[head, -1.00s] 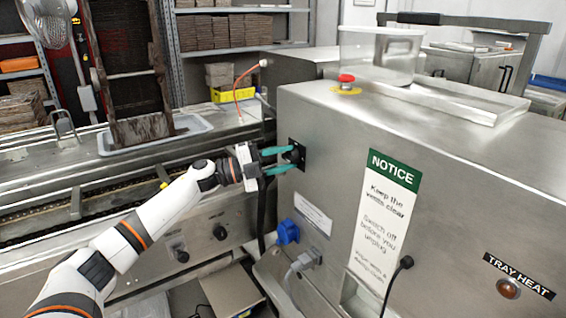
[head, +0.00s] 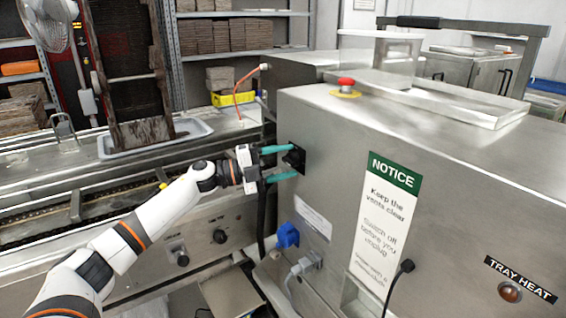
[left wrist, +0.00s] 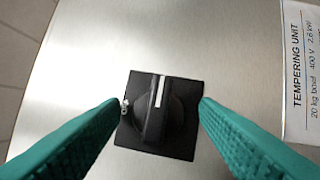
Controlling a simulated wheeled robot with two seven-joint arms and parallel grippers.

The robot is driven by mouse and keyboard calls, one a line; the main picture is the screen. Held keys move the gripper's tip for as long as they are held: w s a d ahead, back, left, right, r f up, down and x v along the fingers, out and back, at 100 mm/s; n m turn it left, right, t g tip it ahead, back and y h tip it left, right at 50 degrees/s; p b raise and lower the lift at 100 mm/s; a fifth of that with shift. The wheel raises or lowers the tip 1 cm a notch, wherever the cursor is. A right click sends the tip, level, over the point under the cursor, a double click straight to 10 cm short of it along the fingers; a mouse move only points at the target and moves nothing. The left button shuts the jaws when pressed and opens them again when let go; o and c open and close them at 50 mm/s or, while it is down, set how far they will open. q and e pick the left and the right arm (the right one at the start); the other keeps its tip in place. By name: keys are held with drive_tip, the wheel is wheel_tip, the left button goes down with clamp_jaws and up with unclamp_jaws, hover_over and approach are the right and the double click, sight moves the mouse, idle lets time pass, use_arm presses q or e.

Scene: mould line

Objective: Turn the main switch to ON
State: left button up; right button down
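The main switch is a black rotary knob on a square black plate (head: 294,158), on the left end face of the steel tempering unit. In the left wrist view the knob (left wrist: 157,118) has a white mark pointing up the picture, slightly tilted. A small pale marking lies on the plate by the left fingertip; I cannot read it. My left gripper (head: 279,163) is open, with its teal fingers pointing at the switch. In the left wrist view its fingertips (left wrist: 160,104) lie either side of the knob, with gaps to it. My right gripper is not in view.
A blue plug (head: 287,235) and a grey plug (head: 303,263) sit below the switch on the same face. A red emergency button (head: 346,84) is on top of the unit. A notice sign (head: 385,220) is to the right. The conveyor (head: 75,205) runs at the left.

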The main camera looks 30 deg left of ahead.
use_arm(q)
drive_tip(key=b+v, duration=0.4)
drive_tip(key=v, duration=0.8)
idle(0.6)
